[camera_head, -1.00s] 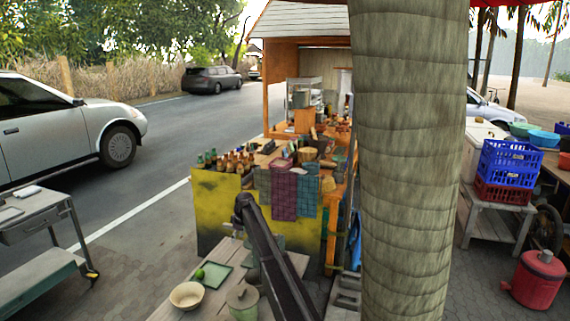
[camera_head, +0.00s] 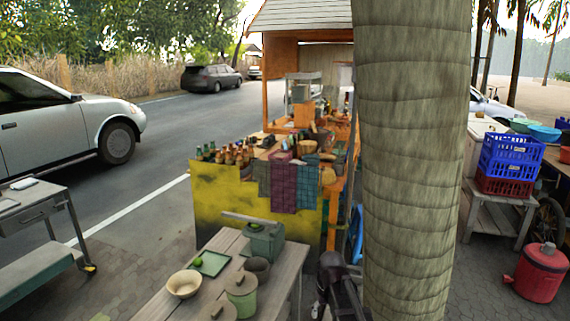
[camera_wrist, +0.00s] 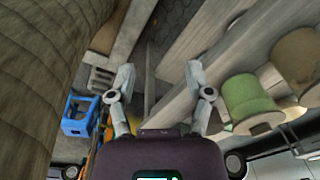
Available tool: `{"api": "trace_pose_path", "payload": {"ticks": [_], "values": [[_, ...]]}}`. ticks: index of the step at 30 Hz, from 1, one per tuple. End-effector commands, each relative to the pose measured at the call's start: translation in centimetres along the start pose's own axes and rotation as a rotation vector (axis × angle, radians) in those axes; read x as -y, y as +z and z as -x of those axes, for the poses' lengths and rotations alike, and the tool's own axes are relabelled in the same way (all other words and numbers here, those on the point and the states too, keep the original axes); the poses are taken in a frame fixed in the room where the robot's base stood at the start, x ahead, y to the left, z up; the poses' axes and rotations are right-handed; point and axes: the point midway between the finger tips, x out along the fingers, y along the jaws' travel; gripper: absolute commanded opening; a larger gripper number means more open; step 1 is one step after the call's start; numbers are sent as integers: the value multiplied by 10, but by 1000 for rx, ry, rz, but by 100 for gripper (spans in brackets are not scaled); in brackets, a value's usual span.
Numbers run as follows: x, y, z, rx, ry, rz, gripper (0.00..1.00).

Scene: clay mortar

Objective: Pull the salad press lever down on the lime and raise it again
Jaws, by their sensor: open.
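The salad press (camera_head: 264,243) is a grey-green box on the wooden table. Its pale lever (camera_head: 248,218) reaches left from the top, close to level. A small green patch shows under the lever; I cannot tell if it is a lime. A round lime (camera_head: 197,262) lies at the left edge of the green tray (camera_head: 214,264). My gripper (camera_wrist: 160,72) is open and empty in the wrist view, beside the table's right edge. My arm stands right of the table in the head view, where the fingers cannot be made out. The wrist view does not clearly show the press.
A cream bowl (camera_head: 184,284), a dark mortar (camera_head: 258,266) and a lidded green pot (camera_head: 241,292) stand near the press. The pot also shows in the wrist view (camera_wrist: 246,94). A thick trunk (camera_head: 412,160) rises close to my arm's right. A yellow stall (camera_head: 225,205) stands behind.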

Motion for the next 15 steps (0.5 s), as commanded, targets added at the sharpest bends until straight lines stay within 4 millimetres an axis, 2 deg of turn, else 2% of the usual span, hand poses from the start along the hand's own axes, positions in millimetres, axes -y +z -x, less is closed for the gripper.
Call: {"api": "trace_pose_path", "payload": {"ticks": [1,3,6,10,15], "values": [[-4,36,-6,8,7,-42,66],[-10,66,-8,17,17,-97,66],[-16,99,-11,27,28,-163,66],[-21,125,-13,37,39,-217,66],[-23,133,-13,41,43,-241,66]]}}
